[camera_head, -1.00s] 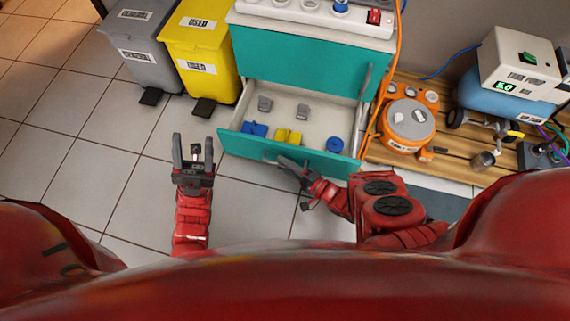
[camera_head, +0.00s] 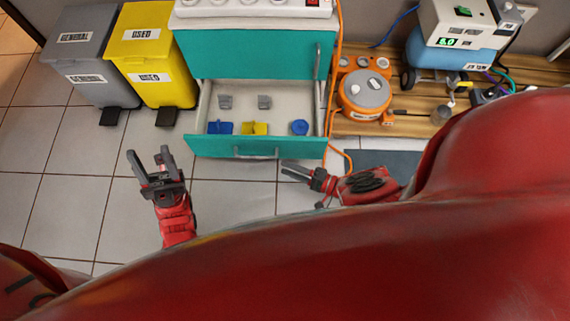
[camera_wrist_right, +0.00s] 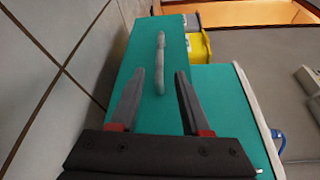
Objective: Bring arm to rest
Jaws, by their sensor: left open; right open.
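My left gripper (camera_head: 159,167) is open and empty over the tiled floor, left of the open drawer.
The open drawer (camera_head: 235,113) holds grey, blue and yellow items. A grey bin (camera_head: 80,68) and a yellow bin (camera_head: 152,55) stand left. An orange round unit (camera_head: 363,93) and a blue tank (camera_head: 450,55) are right, on wooden slats. Floor at left is clear.

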